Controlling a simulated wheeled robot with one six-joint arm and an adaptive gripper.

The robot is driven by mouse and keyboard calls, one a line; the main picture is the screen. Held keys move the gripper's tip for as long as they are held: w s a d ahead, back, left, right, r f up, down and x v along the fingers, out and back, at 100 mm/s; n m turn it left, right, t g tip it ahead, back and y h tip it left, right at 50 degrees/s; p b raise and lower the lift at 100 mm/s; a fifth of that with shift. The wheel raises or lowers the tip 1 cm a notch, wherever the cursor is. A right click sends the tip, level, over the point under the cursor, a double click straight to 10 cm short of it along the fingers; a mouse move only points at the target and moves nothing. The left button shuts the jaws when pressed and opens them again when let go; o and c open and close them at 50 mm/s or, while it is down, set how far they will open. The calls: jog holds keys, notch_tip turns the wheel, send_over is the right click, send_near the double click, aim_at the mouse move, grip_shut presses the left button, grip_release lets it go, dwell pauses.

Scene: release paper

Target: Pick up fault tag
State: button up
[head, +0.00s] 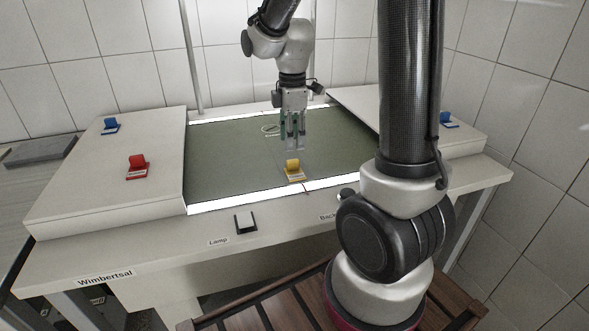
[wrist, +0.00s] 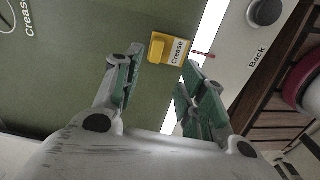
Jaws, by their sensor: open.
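A yellow tag (head: 293,167) stands near the front edge of the green panel (head: 225,160). My gripper (head: 292,146) is open and empty, pointing down above the panel, just behind the yellow tag in the head view. In the wrist view the tag lies beyond the fingertips of my gripper (wrist: 163,62), roughly in line with the gap between them. A red tag (head: 137,163) and a blue tag (head: 111,124) sit on the left raised block. Another blue tag (head: 448,119) sits at right.
A white loop marking (head: 270,129) lies on the panel behind my gripper. A black-and-white switch (head: 245,223) labelled "Lamp" is on the front ledge. A dark round knob (wrist: 266,12) sits by the label "Back". A thin red piece (wrist: 203,54) lies beside the yellow tag. Raised blocks flank the panel.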

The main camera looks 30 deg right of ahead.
aim_at(293, 160)
jog(key=shift+n, duration=0.3)
jog(key=f, duration=0.8)
jog(key=shift+w+d+f, duration=0.25)
jog(key=shift+w+f, duration=0.05)
jog(key=shift+w, duration=0.05)
jog(key=shift+c, duration=0.5)
grip_shut()
